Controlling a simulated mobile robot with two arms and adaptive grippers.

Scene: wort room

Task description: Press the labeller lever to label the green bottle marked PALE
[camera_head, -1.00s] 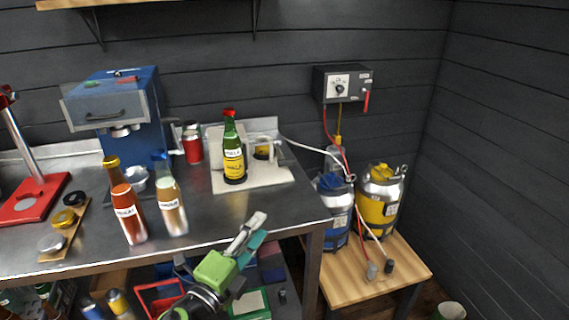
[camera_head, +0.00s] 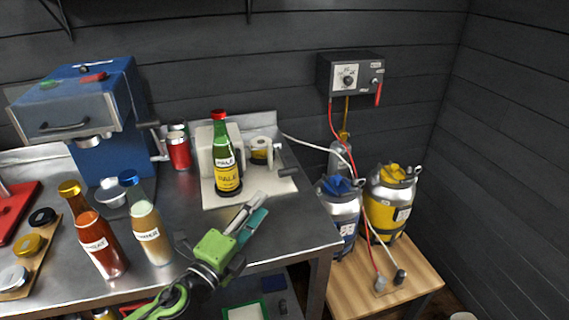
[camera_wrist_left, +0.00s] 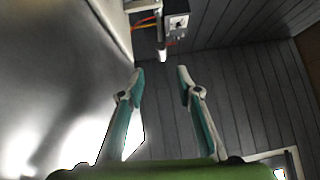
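The green bottle (camera_head: 224,150) marked PALE has a red cap and a yellow label. It stands upright on the white base (camera_head: 275,189) of the labeller (camera_head: 205,146), against its white body. A roll of labels (camera_head: 261,150) sits to the right of the bottle. The labeller's lever (camera_head: 283,155), with a dark grip, is at the right of the roll. My left gripper (camera_head: 254,212) is in front of the labeller base, apart from the lever. Its fingers are parted and empty in the left wrist view (camera_wrist_left: 161,74). My right gripper is not in view.
A brown bottle (camera_head: 98,240) and a clear bottle (camera_head: 147,227) stand left of my left gripper. A blue machine (camera_head: 95,100) and a red can (camera_head: 179,152) are behind them. Kegs (camera_head: 390,200) stand on a low wooden table (camera_head: 410,278) at right.

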